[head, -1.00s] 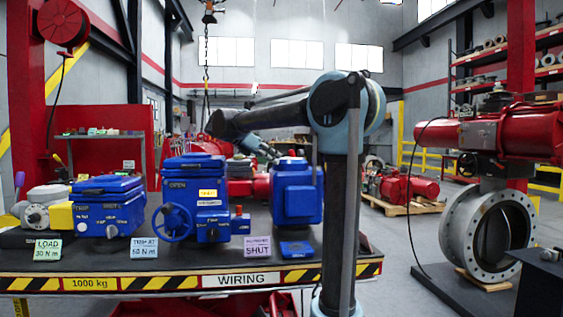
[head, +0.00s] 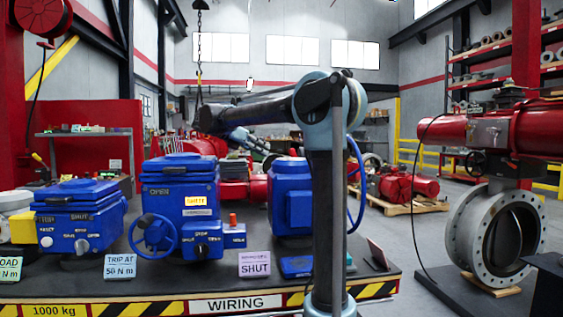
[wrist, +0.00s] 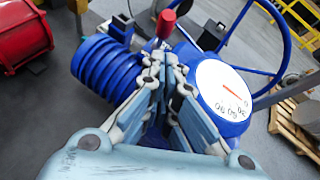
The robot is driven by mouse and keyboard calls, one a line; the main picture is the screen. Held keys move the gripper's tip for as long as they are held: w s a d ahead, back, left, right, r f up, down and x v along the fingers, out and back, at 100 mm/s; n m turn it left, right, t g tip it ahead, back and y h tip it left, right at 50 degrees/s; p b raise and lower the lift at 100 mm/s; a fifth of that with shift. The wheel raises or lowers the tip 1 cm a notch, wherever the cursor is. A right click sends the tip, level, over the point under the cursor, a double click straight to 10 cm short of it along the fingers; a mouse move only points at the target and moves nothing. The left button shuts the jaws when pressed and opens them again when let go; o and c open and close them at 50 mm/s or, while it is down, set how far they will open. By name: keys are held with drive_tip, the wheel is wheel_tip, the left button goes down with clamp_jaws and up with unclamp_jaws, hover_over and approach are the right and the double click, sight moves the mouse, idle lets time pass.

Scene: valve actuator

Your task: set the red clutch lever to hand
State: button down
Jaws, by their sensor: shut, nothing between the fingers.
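The red clutch lever (wrist: 166,22) shows in the wrist view just beyond my fingertips. It stands up from the blue actuator (wrist: 225,105), between the ribbed blue housing and the round white dial. I cannot make out the lever in the head view. My gripper (wrist: 166,62) is shut and empty, pointing towards the lever; the fingertips seem apart from it, though the exact gap is hard to judge. A blue actuator (head: 290,195) also stands behind my arm in the head view, partly hidden by it.
A large blue handwheel (wrist: 283,50) stands right of the lever. A white dial (wrist: 228,90) sits close to my right finger. Other blue actuators, including one with a small handwheel (head: 155,234), and label cards such as SHUT (head: 254,264) stand on the bench.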

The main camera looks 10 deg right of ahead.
drive_tip(key=x, duration=1)
drive_tip(key=shift+s+r, duration=0.1)
drive_tip(key=shift+r, duration=0.15)
idle(0.4)
